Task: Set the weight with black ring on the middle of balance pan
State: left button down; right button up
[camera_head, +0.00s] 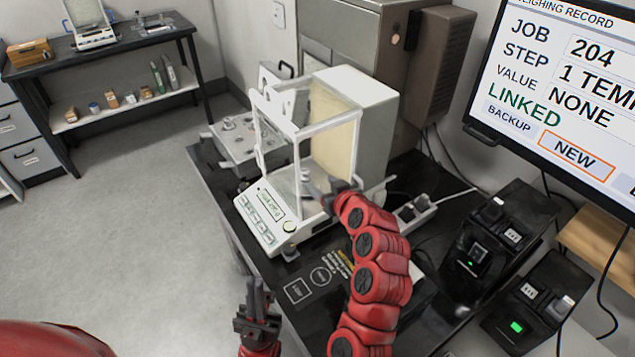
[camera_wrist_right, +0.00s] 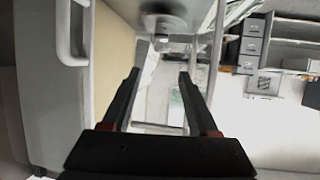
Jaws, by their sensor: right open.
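The balance (camera_head: 262,215) is white, with a glass draft shield and a lit display. A small grey metallic shape (camera_head: 305,174) shows inside the shield near the pan; I cannot make out a black ring on it. My right gripper (camera_head: 318,187) reaches the shield's right side, with its fingertips close to that shape. In the right wrist view its two fingers (camera_wrist_right: 160,74) are apart with nothing clearly between them. A round grey disc (camera_wrist_right: 163,18), likely the pan, is ahead of them. My left gripper (camera_head: 257,290) is low in front of the balance; its finger gap is unclear.
A grey block with several knobbed pieces (camera_head: 238,138) stands behind and left of the balance. A power strip (camera_head: 415,212) and black devices (camera_head: 485,240) are to the right. A monitor (camera_head: 560,85) hangs at upper right. A shelf table (camera_head: 110,50) stands far left.

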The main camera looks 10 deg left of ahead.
jog(key=shift+v, duration=0.9)
